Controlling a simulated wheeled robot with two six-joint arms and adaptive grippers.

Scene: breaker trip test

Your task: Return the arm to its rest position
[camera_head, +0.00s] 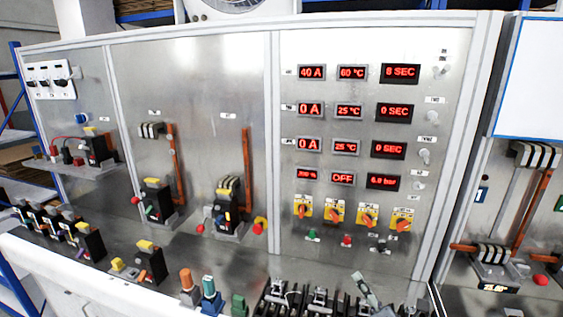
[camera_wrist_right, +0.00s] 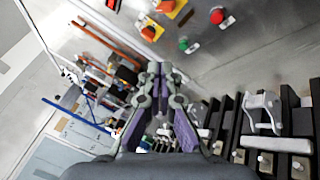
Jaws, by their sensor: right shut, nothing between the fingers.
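My right gripper (camera_wrist_right: 160,72) shows in the right wrist view, in the middle of the picture. Its two grey fingers with purple sides meet at their tips, shut with nothing between them. It is apart from the panel behind it. My left gripper is not in view. The rest position itself is not marked in either view. The metal test panel (camera_head: 215,75) fills most of the head view, with red displays such as "40 A" (camera_head: 312,72) and "OFF" (camera_head: 343,178).
Orange rotary knobs on yellow plates (camera_head: 335,212) sit above a green button (camera_head: 312,235) and a red button (camera_head: 347,240). Dark units with pale levers (camera_head: 320,297) line the bottom edge; one grey handle (camera_wrist_right: 262,105) rises at the right in the wrist view. Copper bars (camera_head: 177,165) stand out.

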